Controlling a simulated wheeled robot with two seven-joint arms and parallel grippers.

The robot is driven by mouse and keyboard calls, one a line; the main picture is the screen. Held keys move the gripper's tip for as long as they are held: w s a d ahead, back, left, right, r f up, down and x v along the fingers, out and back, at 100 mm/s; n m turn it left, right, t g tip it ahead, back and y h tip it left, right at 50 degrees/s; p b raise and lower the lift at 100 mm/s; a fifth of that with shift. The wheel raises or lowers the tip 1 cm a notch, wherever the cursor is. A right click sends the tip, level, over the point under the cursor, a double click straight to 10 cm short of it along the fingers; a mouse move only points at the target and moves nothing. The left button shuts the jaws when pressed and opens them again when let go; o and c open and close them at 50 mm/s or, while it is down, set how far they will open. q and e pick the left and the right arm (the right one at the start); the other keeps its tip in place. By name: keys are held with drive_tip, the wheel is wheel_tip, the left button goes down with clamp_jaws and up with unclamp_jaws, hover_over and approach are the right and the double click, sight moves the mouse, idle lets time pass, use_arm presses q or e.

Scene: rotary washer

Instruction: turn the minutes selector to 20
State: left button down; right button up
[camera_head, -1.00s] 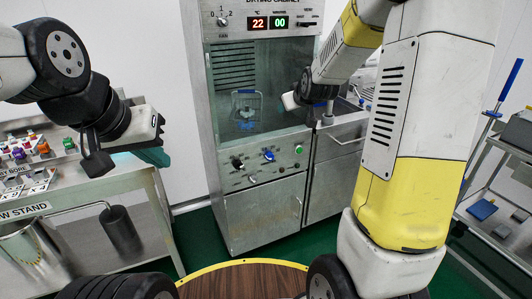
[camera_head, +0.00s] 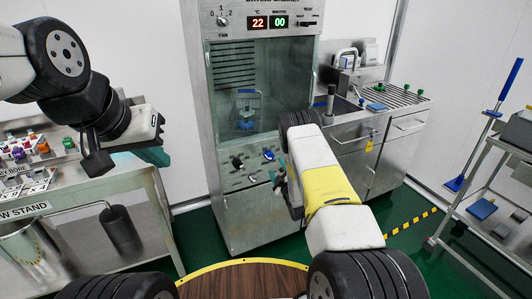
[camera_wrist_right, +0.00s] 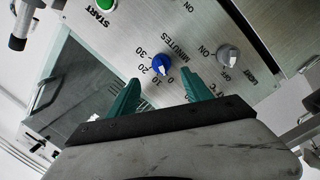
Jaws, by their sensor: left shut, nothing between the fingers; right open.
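The minutes selector is a blue knob (camera_head: 268,154) on the steel cabinet's lower control panel. In the right wrist view the blue knob (camera_wrist_right: 158,66) sits beside the word MINUTES, with marks from 0 to 30 around it. Its pale mark seems to point towards the 0 side. My right gripper (camera_wrist_right: 163,92) is open, its teal fingers on either side of the knob in that view; contact cannot be told. In the head view the right gripper (camera_head: 278,182) is near the panel. The green minutes display (camera_head: 280,22) reads 00. My left gripper (camera_head: 155,155) is shut and empty, above the left stand.
A grey light knob (camera_wrist_right: 228,55) and a green START button (camera_wrist_right: 106,4) flank the selector. The cabinet's glass door (camera_head: 250,90) is above the panel. A metal stand (camera_head: 150,190) is at left, a sink counter (camera_head: 385,120) at right.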

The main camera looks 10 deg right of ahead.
sight(271, 159)
drive_tip(key=w, duration=0.2)
drive_tip(key=w+a, duration=0.1)
drive_tip(key=w, duration=0.4)
drive_tip(key=shift+w+a+f, duration=0.15)
drive_tip(key=shift+w+a, duration=0.05)
drive_tip(key=shift+a, duration=0.05)
clamp_jaws()
